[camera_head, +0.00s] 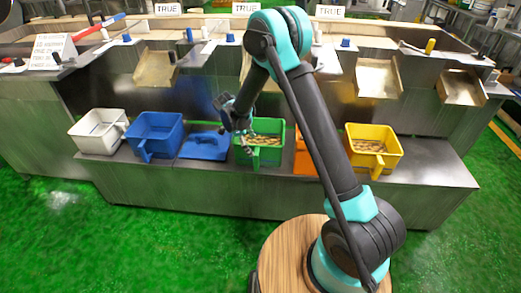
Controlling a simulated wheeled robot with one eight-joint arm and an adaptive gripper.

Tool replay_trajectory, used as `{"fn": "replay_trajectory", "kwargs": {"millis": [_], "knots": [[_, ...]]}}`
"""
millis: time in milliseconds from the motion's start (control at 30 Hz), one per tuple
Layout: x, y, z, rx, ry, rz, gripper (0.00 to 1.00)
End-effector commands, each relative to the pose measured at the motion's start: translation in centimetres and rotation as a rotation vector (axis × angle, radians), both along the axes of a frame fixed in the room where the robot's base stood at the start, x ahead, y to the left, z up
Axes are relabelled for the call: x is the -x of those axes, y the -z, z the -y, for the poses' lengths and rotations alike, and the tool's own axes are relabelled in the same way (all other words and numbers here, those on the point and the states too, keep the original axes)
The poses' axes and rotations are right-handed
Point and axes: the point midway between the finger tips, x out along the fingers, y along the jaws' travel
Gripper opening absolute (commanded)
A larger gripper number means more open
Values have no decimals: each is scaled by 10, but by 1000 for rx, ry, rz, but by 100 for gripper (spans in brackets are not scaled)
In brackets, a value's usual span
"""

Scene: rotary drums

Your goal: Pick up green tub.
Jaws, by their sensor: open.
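The green tub (268,158) stands on the low steel bench, right of the blue lid and left of an orange tub. Some brownish contents show inside it. My gripper (243,140) is at the tub's left side, near its rim, with the fingers pointing down. It is open. I cannot tell whether the fingers touch the tub. My arm covers part of the area to the right of the tub.
On the bench (420,178) stand a white tub (97,143), a blue tub (150,147), a flat blue lid (205,146), an orange tub (305,163) mostly behind my arm, and a yellow tub (372,162). Steel chutes (378,78) hang above. Green floor lies in front.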

Motion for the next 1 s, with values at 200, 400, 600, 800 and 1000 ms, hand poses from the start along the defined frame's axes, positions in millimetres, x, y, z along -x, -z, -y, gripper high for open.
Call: {"fn": "replay_trajectory", "kwargs": {"millis": [200,400,600,800,1000], "knots": [[-6,40,17,0,0,-1,88],[-10,61,26,-1,0,0,88],[-10,69,29,-1,-1,0,88],[-10,93,36,-1,-1,0,88],[-13,113,44,-1,0,0,88]]}}
